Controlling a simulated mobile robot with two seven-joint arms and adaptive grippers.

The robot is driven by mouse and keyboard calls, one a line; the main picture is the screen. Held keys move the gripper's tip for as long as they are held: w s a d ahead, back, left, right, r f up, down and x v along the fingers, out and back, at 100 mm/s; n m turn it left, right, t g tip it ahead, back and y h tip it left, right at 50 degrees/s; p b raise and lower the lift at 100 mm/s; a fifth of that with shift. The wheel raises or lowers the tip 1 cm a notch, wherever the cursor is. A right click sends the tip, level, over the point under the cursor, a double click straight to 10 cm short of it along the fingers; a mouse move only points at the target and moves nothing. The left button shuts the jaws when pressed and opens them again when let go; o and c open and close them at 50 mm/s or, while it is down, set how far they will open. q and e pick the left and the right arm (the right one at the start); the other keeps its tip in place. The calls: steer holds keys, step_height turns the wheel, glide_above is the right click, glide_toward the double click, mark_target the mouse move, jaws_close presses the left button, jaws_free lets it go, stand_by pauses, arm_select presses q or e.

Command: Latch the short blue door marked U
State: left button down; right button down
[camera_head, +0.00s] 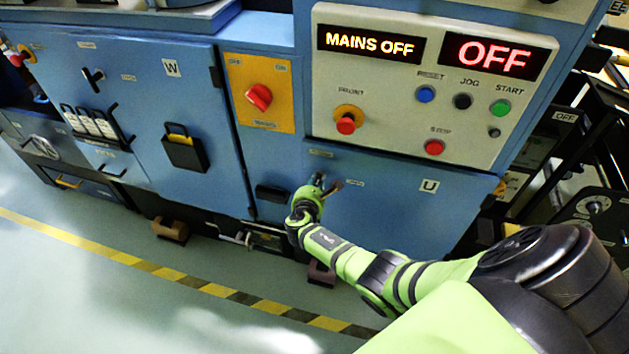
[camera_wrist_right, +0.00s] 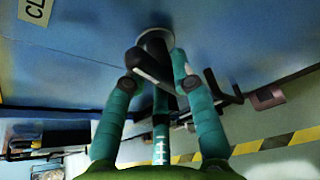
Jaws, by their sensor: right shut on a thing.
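The short blue door (camera_head: 395,215) marked U (camera_head: 428,186) is below the control panel and looks closed against the cabinet front. My right gripper (camera_head: 318,187) is at the door's upper left part. The handle lies at a slant in that view. My fingers and wrist hide part of the latch in the head view. My left gripper is not in view.
Above is a panel with a MAINS OFF display (camera_head: 368,43), an OFF display (camera_head: 485,55) and several buttons. A red rotary switch (camera_head: 259,97) and the door marked W (camera_head: 172,68) are to the left. A striped floor line (camera_head: 190,278) crosses open floor in front.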

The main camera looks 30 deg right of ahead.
steer(key=shift+w+r+n+g+h, duration=0.15)
steer(key=shift+n+g+h, duration=0.35)
steer(key=shift+n, duration=0.5)
steer(key=c, duration=0.9)
jaws_free()
steer(key=shift+c, duration=0.2)
steer(key=shift+s+a, duration=0.15)
steer(key=shift+s, duration=0.05)
steer(key=v, duration=1.1)
steer(key=shift+a, duration=0.35)
